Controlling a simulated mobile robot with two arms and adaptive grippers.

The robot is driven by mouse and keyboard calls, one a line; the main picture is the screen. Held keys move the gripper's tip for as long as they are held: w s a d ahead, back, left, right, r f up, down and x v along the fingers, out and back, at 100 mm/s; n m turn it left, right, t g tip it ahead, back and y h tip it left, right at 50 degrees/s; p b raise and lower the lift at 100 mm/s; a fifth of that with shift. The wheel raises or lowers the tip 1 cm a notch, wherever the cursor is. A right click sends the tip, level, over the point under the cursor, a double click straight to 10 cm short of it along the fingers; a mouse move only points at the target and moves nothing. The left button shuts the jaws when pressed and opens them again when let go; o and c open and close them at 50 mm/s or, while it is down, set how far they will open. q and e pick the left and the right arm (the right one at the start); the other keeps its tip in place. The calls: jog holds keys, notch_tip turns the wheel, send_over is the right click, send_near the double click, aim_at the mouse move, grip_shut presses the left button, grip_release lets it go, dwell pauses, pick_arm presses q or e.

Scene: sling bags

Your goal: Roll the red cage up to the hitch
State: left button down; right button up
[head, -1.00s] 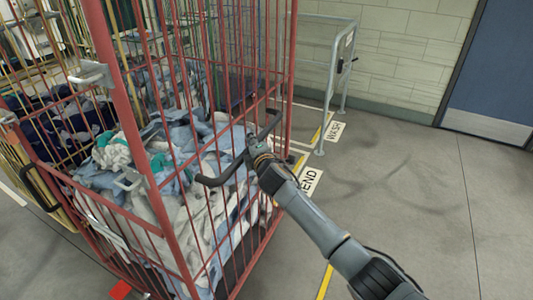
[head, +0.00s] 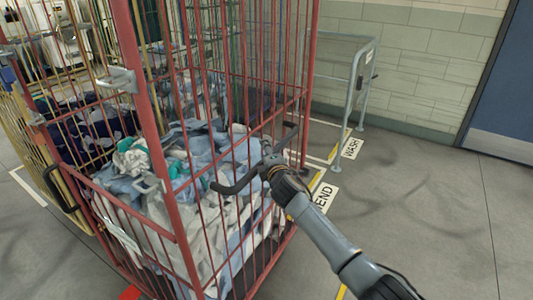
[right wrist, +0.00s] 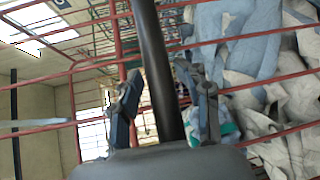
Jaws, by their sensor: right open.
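The red cage (head: 157,130) fills the left and middle of the head view. It is a tall barred cart with blue, white and teal cloth (head: 205,165) heaped inside. A dark bar handle (head: 236,186) crosses its near right side. My right gripper (head: 268,165) is at this handle. In the right wrist view the dark bar (right wrist: 152,60) runs between the spread fingers of my right gripper (right wrist: 166,105), which are not closed on it. My left gripper is out of view. I cannot make out the hitch for certain.
A yellow cage (head: 35,150) stands close on the left. A grey rail frame (head: 354,95) stands by the tiled wall, near floor signs reading WASH (head: 352,149) and partly END (head: 325,197). The floor at right is clear, up to a blue door (head: 505,85).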

jog(key=v, duration=1.2)
jog(key=shift+s, duration=0.1)
